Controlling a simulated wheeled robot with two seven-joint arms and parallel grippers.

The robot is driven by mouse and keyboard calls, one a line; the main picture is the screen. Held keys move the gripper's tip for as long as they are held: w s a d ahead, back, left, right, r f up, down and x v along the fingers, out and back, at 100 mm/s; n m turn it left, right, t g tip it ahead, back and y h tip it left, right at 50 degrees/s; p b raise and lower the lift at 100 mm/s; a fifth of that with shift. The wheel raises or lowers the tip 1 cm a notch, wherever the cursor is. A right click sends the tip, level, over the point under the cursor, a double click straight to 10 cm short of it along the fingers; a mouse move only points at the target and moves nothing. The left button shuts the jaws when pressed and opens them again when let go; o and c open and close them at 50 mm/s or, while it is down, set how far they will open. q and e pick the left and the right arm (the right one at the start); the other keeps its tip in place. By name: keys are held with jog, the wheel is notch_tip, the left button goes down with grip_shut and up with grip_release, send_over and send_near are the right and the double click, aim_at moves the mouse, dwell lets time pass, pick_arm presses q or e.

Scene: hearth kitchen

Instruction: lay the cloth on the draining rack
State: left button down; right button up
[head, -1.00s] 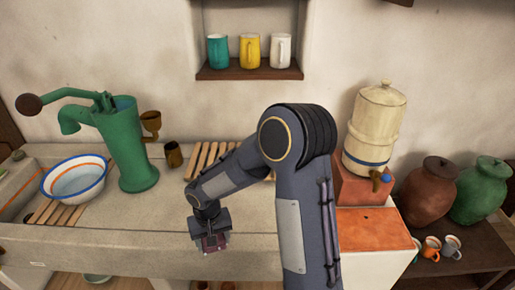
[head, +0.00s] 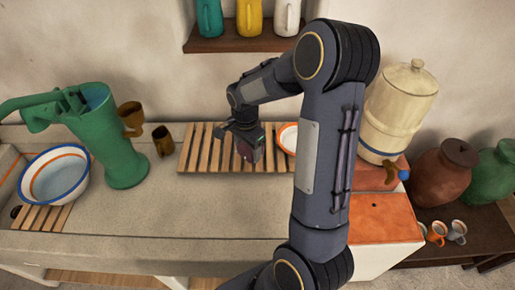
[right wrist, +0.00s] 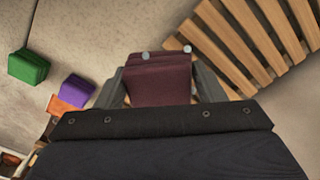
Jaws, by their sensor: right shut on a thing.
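My right gripper (head: 247,140) is shut on a folded maroon cloth (right wrist: 158,82), which sits between its two fingers in the right wrist view. In the head view the cloth (head: 250,151) hangs from the gripper over the middle of the draining rack (head: 203,150), a wooden slatted rack at the back of the stone counter. The rack's slats (right wrist: 262,32) also show at the upper right of the right wrist view. The gap between cloth and slats cannot be judged. My left gripper is not in view.
An orange-rimmed dish (head: 287,138) sits at the rack's right end, partly behind my right arm. A green pump (head: 110,140), brown cups (head: 162,141) and a basin (head: 53,176) are to the left. A cream water dispenser (head: 400,105) stands right. The counter front (head: 190,205) is clear.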

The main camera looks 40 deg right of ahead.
jog(key=w+d+f+b, duration=0.1)
jog(key=d+f, duration=0.1)
jog(key=w+d+f+b, duration=0.1)
jog(key=d+f, duration=0.1)
jog(key=w+d+f, duration=0.1)
jog(key=d+f, duration=0.2)
jog(key=shift+b, duration=0.4)
jog(key=f+b, duration=0.2)
jog(key=f, duration=0.1)
jog(key=shift+w+d+f, duration=0.15)
jog(key=shift+d+f, duration=0.05)
jog(key=shift+f, duration=0.1)
jog(key=shift+r, duration=0.1)
jog(key=o, duration=0.6)
jog(key=shift+f, duration=0.2)
jog(key=o, duration=0.5)
jog(key=shift+c, duration=0.2)
